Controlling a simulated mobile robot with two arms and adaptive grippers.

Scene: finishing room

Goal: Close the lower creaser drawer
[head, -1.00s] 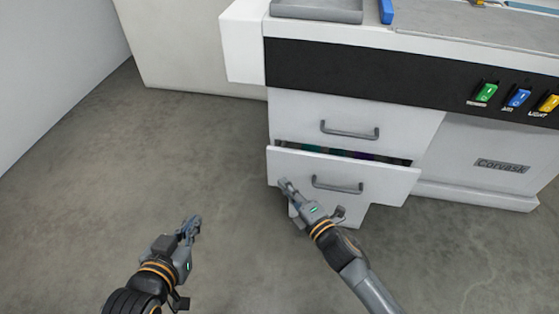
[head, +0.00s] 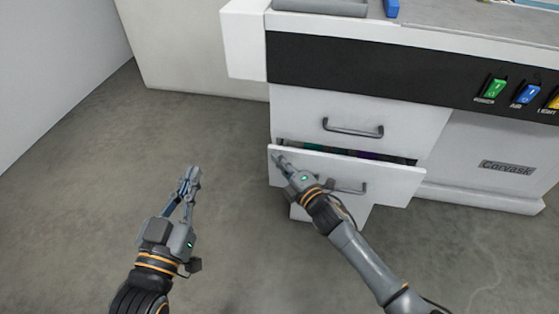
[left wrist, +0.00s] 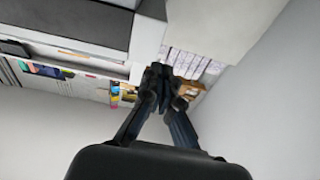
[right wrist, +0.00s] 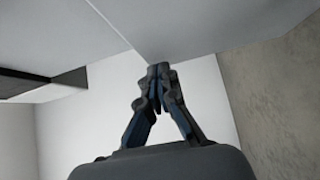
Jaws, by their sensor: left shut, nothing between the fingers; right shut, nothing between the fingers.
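The lower creaser drawer (head: 391,185) is white with a grey bar handle (head: 350,188). It stands partly open, with dark and coloured contents showing in the gap above its front. My right gripper (head: 279,161) is shut and empty at the left part of the drawer front, and its arm hides part of the handle. I cannot tell whether the fingertips touch the front. In the right wrist view the shut fingertips (right wrist: 158,70) are close to a pale panel. My left gripper (head: 192,174) is shut and empty over the floor, left of the drawer.
The upper drawer (head: 300,110) is shut and has its own handle (head: 352,128). Above it, a black panel carries green and blue switches (head: 497,90). A grey tray (head: 320,7) lies on top. The floor (head: 90,180) to the left is clear.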

